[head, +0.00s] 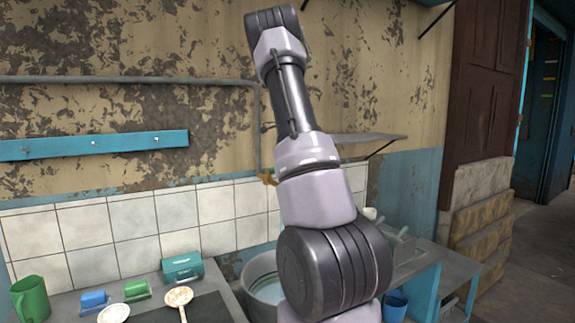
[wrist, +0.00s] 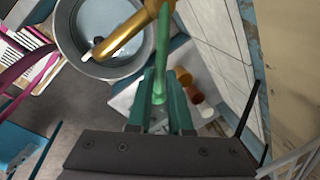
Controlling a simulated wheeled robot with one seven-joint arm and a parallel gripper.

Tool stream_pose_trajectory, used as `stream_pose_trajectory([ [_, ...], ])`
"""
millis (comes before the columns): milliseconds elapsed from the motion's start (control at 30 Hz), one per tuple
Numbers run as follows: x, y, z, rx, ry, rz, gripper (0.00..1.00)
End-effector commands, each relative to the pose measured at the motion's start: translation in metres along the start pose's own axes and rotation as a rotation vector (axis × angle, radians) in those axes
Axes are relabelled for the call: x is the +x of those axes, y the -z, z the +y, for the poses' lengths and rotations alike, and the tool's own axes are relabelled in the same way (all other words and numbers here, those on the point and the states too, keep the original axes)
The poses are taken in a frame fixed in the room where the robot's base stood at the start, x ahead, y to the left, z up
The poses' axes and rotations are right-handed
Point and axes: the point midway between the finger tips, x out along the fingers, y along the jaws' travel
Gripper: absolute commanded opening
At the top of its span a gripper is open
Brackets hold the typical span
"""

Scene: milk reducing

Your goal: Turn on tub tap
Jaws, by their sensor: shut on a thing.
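A brass tap (wrist: 122,36) reaches over the round grey tub (wrist: 72,58) in the wrist view. A long green handle (wrist: 163,45) runs from the tap down between my teal fingers. My gripper (wrist: 160,80) is shut on this green handle. In the head view, a small brass part of the tap (head: 268,178) shows at the pipe beside my arm, and the tub (head: 262,286) stands below, partly covered by my arm. My gripper is hidden in the head view. Water is not clearly seen flowing from the spout.
A tiled wall (head: 130,225) rises behind the tub. A green mug (head: 30,298), a teal box (head: 183,268) and a ladle (head: 179,298) are on the left counter. A sink counter (head: 405,258) and a blue bucket (head: 395,304) are on the right.

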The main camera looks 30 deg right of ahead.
Motion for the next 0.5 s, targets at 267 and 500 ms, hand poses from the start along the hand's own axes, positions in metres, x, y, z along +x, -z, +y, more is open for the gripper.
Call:
stream_pose_trajectory([
  [267,-0.0022,-0.001,0.0047,0.066,0.002,0.012,0.0],
  [500,-0.0023,-0.001,0.0052,0.075,0.002,0.013,0.0],
])
